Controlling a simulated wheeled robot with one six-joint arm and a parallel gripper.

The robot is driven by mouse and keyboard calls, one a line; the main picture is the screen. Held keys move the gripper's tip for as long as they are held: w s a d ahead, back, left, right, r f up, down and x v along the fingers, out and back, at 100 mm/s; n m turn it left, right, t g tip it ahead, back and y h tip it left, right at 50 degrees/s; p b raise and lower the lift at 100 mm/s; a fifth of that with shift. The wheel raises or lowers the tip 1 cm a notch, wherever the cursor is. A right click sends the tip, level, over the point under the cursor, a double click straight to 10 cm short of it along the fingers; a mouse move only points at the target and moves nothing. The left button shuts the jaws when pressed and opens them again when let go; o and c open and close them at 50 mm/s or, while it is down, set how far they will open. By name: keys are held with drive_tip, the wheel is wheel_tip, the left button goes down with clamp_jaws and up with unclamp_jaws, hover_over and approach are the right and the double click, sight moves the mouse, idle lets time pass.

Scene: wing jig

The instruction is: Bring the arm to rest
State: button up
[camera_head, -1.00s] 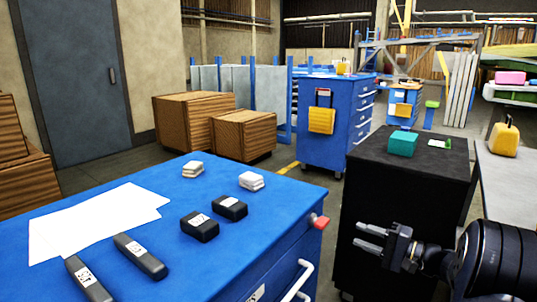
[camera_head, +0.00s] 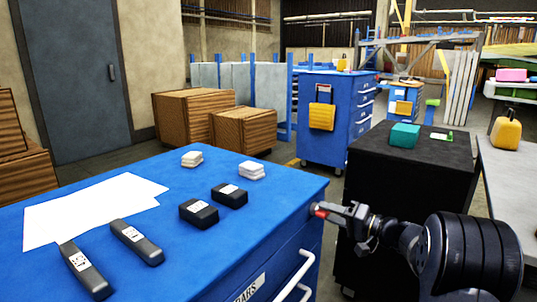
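My arm reaches in from the lower right. My gripper (camera_head: 332,209) points left, at the right front corner of the blue cart (camera_head: 250,230). Its fingertips overlap a small red piece (camera_head: 320,212) at that corner in the picture. I cannot tell whether they touch it. The fingers look small and foreshortened, and the gap between them is not clear. Nothing held can be made out.
The blue cart top carries white sheets (camera_head: 90,208), several black labelled boxes and small white stacks. A black cabinet (camera_head: 420,165) with a teal box (camera_head: 404,135) stands behind my arm. A grey table (camera_head: 510,175) with a yellow container (camera_head: 506,132) is at right.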

drive_tip(key=n, duration=0.3)
drive_tip(key=shift+r+n, duration=0.1)
drive_tip(key=shift+n, duration=0.2)
drive_tip(key=shift+s, duration=0.1)
